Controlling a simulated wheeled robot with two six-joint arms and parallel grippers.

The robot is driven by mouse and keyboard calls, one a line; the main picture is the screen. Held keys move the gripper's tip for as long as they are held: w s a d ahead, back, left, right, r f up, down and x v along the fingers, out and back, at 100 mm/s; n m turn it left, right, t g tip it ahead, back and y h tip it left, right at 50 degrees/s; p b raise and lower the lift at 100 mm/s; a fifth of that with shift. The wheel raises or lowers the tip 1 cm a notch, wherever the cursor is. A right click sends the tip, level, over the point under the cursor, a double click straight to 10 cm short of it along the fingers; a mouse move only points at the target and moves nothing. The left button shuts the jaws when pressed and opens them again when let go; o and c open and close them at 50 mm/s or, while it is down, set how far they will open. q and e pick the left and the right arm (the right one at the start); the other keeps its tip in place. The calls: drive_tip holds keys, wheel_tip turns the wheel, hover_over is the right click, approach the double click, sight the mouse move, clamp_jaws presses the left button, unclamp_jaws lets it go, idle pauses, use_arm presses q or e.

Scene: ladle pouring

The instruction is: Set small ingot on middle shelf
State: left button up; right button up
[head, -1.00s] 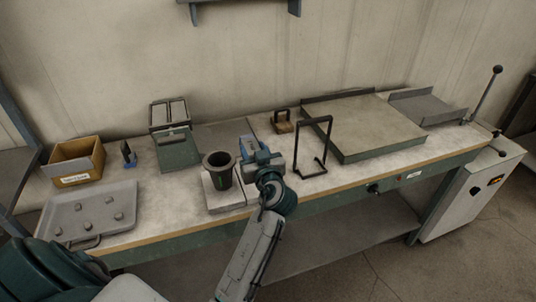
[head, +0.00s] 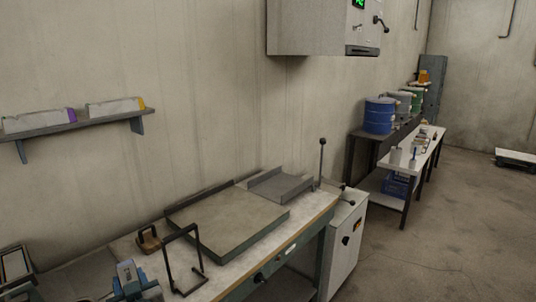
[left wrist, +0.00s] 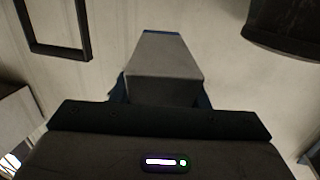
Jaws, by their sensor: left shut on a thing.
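My left gripper (head: 131,281) is at the bottom left of the head view, over the workbench and beside a black wire frame (head: 169,263). In the left wrist view it is shut on a grey tapered block (left wrist: 165,68) that looks like the small ingot. Blue finger parts show at the block's sides, and most of the fingers are hidden. A wall shelf (head: 65,130) at the left carries two pale boxes, one with a purple end and one with a yellow end. I cannot tell which shelf is the middle one. My right gripper is not in view.
A flat tray-like plate (head: 228,221) and a small brown handled block (head: 148,239) are on the bench. A grey wall cabinet (head: 325,25) hangs above. A white cabinet (head: 345,240) stands at the bench's right end. Tables with drums (head: 380,115) are farther right; floor between is clear.

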use_arm(q)
drive_tip(key=s+d+f+m+t+h+b, duration=0.1)
drive_tip(key=s+d+f+m+t+h, duration=0.2)
drive_tip(key=s+d+f+m+h, duration=0.4)
drive_tip(key=s+d+f+h, duration=0.1)
drive_tip(key=s+d+h, duration=0.2)
drive_tip(key=s+d, duration=0.2)
drive_tip(key=shift+s+d+b, duration=0.2)
drive_tip(key=shift+s+b, duration=0.15)
drive_tip(key=shift+s, duration=0.25)
